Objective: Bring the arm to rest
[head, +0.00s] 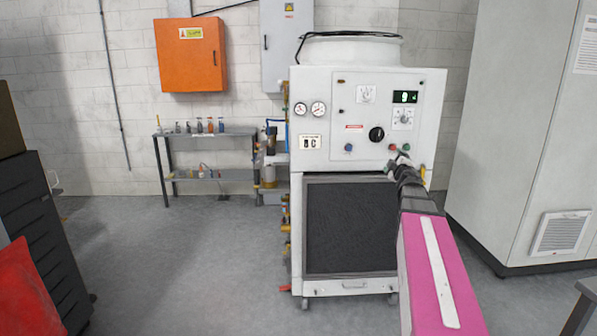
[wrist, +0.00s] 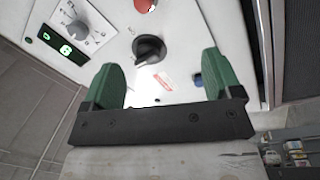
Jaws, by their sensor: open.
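My arm, with its pink link, reaches up from the bottom right of the head view toward the ozone washer (head: 437,120). My gripper (head: 400,156) is in front of the lower right of its white control panel (head: 355,92). In the wrist view my gripper (wrist: 160,75) shows two green fingers spread apart with nothing between them. The black rotary knob (wrist: 148,49) shows beyond the gap between the fingers; it also shows in the head view (head: 376,134). Whether the fingertips touch the panel, I cannot tell.
A tall white cabinet (head: 520,130) stands at the right. A shelf (head: 205,175) with bottles is at the back. A dark drawer unit (head: 40,240) is at the left. Floor between is clear.

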